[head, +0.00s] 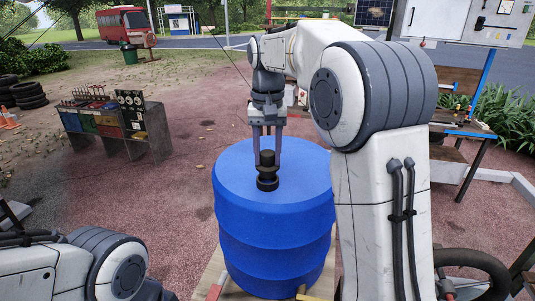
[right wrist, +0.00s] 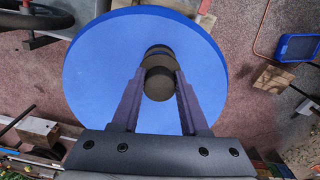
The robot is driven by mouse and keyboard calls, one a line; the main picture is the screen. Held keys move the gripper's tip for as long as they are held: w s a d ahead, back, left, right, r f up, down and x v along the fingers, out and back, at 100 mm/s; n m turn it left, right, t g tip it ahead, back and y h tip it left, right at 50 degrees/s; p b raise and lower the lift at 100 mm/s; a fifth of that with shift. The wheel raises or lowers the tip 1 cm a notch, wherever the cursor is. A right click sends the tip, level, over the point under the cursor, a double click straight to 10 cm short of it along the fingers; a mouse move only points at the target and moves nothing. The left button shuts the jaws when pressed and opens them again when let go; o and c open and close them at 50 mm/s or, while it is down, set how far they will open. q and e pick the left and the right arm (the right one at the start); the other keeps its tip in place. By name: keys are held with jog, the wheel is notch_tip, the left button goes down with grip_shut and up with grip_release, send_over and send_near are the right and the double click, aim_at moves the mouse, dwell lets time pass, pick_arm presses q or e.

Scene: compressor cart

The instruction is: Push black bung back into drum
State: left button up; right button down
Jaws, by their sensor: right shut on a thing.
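The blue drum (head: 272,215) stands upright in the middle of the head view, and its round top fills much of the right wrist view (right wrist: 100,75). The black bung (head: 267,160) stands upright at the drum's top, and it also shows in the right wrist view (right wrist: 159,83). My right gripper (head: 266,155) points down over the drum, shut on the bung with a finger on each side. The bung's lower part meets a dark ring on the drum top; I cannot tell how deep it sits. My left gripper is out of view; only part of my left arm shows at lower left.
The drum stands on a wooden pallet (head: 208,278). A tool bench (head: 115,130) stands at the left, with tyres (head: 28,92) beyond it. A workbench (head: 465,128) and a grey cabinet (head: 465,20) are at the right. Open paving lies left of the drum.

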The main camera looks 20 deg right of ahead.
aim_at(268, 166)
jog(key=shift+p, duration=0.5)
dwell(0.6)
jog(key=shift+f+b, duration=1)
jog(key=shift+f, duration=0.7)
jog(key=shift+c, duration=1.7)
grip_release()
jog(key=shift+w+r, duration=0.1)
jog(key=shift+r, duration=0.5)
notch_tip(268, 166, up, 9)
jog(key=shift+r, duration=0.2)
